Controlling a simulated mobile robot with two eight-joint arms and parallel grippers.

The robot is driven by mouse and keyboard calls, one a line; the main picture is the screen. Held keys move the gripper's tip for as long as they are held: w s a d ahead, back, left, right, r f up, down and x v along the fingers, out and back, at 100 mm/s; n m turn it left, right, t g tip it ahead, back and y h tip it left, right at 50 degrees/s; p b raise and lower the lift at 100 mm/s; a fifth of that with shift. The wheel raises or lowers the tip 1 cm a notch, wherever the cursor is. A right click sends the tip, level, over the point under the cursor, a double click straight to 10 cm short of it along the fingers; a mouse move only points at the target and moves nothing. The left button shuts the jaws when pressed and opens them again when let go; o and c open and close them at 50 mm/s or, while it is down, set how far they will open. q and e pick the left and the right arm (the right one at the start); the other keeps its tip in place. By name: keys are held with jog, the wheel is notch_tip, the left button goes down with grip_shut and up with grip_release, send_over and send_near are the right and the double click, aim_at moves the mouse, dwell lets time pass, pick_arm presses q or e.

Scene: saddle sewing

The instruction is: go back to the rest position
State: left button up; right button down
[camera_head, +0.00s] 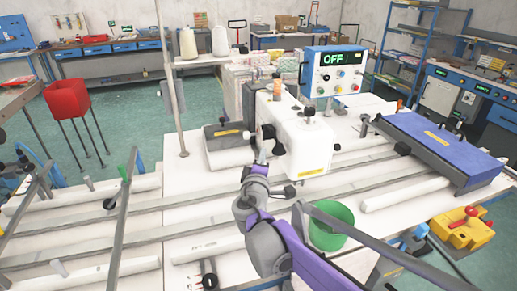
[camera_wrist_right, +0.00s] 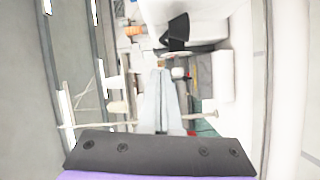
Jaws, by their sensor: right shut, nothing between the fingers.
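My right arm, grey and purple, comes up from the bottom of the head view. Its gripper (camera_head: 263,152) is by the front of the white sewing machine (camera_head: 300,140), small and partly hard to make out there. In the right wrist view the two pale fingers (camera_wrist_right: 160,75) lie together, with nothing between them. I cannot tell whether the gripper touches the machine. My left gripper is not in view.
A green bucket (camera_head: 332,226) stands close to the right of my arm. Metal rails cross the white table (camera_head: 190,190). A control box reading OFF (camera_head: 333,72) stands behind the machine. A blue-topped unit (camera_head: 440,145) is at right, a yellow box (camera_head: 461,233) below it.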

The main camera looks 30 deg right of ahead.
jog(key=shift+s, duration=0.3)
jog(key=s+a+f+m+g+y, duration=0.2)
jog(key=s+a+f+y, duration=0.1)
jog(key=s+a+f, duration=0.2)
jog(key=s+a+f+m+g+y+p, duration=0.1)
jog(key=s+a+f+m+g+y, duration=0.2)
jog(key=s+a+f, duration=0.3)
jog(key=s+a+f+m+g+y, duration=0.3)
jog(key=s+a+f, duration=0.3)
jog(key=s+f, duration=0.4)
jog(key=s+y, duration=0.1)
jog(key=s, duration=0.4)
jog(key=shift+f+y+p, duration=0.15)
jog(key=shift+y+p, duration=0.25)
